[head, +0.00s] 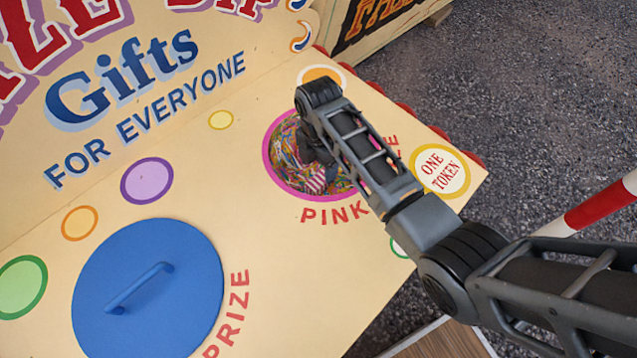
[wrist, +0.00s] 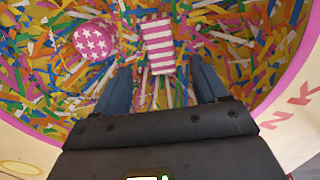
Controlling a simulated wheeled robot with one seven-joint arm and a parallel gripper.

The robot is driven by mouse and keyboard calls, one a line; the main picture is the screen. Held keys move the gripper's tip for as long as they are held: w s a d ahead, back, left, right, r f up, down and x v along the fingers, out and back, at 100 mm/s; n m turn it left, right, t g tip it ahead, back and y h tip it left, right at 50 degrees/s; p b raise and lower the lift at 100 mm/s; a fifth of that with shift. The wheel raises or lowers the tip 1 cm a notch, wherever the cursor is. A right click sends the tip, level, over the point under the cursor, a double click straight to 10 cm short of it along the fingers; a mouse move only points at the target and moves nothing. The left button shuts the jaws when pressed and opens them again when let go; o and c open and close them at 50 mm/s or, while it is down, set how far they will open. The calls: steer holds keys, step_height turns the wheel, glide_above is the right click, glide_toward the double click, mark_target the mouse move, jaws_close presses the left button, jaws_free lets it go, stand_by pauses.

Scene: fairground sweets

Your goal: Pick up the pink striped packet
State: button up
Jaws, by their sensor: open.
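The pink and white striped packet (wrist: 159,47) lies on shredded coloured paper in the round opening with a pink rim (head: 270,176). In the head view only part of the packet (head: 316,181) shows beside my arm. In the wrist view my gripper (wrist: 162,80) is open, its two fingers apart, one on each side of the packet's near end. The packet is not gripped. In the head view the fingertips are mostly hidden by my arm and wrist.
A pink round item with white stars (wrist: 95,40) lies in the paper left of the packet. A blue round lid (head: 190,270) with a handle (head: 140,288) covers another part of the counter (head: 240,240). A lettered back board (head: 130,90) rises behind.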

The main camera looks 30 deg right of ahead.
mark_target(320, 178)
steer(key=f, duration=0.2)
steer(key=f+b, duration=0.1)
steer(key=f, duration=0.1)
steer(key=f+b, duration=0.1)
steer(key=f, duration=0.2)
steer(key=shift+d, duration=0.25)
steer(key=c, duration=1.1)
steer(key=shift+o, duration=0.2)
steer(key=shift+r, duration=0.1)
